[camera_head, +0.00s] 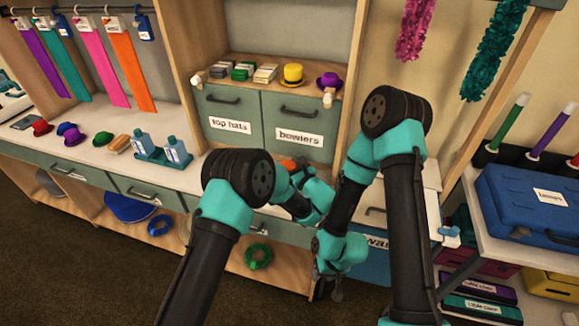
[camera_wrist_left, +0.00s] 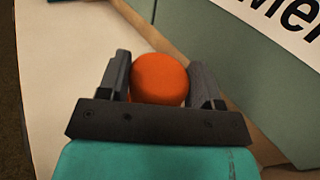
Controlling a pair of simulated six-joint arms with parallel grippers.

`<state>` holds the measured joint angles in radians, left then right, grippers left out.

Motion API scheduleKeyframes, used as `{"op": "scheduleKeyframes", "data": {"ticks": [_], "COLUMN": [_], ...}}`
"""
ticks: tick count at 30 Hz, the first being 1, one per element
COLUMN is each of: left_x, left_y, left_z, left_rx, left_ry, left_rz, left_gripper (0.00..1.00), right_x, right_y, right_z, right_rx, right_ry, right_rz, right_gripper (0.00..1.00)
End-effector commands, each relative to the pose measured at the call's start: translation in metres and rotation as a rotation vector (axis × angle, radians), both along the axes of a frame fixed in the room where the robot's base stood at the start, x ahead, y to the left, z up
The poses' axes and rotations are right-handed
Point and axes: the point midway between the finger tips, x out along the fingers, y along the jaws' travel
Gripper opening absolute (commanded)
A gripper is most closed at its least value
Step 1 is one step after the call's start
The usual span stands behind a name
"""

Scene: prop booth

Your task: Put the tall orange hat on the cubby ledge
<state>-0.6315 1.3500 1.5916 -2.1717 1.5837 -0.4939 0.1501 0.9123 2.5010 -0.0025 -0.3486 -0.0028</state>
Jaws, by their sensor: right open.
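The tall orange hat (camera_wrist_left: 160,80) sits between the two fingers of my left gripper (camera_wrist_left: 160,75) in the left wrist view, and its sides meet both fingers. In the head view a bit of the hat's orange (camera_head: 289,164) shows beside my left gripper (camera_head: 299,168), at the counter in front of the bowlers door; the arm hides the rest. The cubby ledge (camera_head: 238,88) is above the two labelled doors. It bears several banknote stacks, a yellow hat (camera_head: 293,74) and a purple hat (camera_head: 329,81). My right gripper (camera_head: 326,288) is low, in front of the counter, open.
Several small hats and two blue bottles (camera_head: 160,150) stand on the counter (camera_head: 100,170) at left. Wooden posts (camera_head: 186,70) flank the cubby. A blue case (camera_head: 530,210) lies on the right-hand shelf. The ledge's front strip has some bare wood.

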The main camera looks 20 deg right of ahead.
Motion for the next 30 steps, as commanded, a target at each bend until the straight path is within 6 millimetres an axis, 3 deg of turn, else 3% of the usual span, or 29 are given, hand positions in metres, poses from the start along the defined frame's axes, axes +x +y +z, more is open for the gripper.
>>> {"op": "scheduleKeyframes", "data": {"ticks": [8,18,30], "left_x": [0.0,-0.001,-0.037], "left_y": [0.0,-0.001,-0.014], "left_z": [0.0,0.004,0.003], "left_rx": [0.0,0.0,0.001], "left_ry": [0.001,0.0,0.001], "left_rz": [0.0,-0.001,0.0], "left_gripper": [0.84,0.84,0.84], "right_x": [0.0,0.0,0.0], "right_y": [0.0,0.0,0.0], "right_z": [0.0,0.0,0.0], "right_rx": [0.0,0.0,0.0], "right_ry": [0.0,0.0,0.0], "right_rz": [0.0,0.0,0.0], "right_gripper": [0.43,0.43,0.43]}}
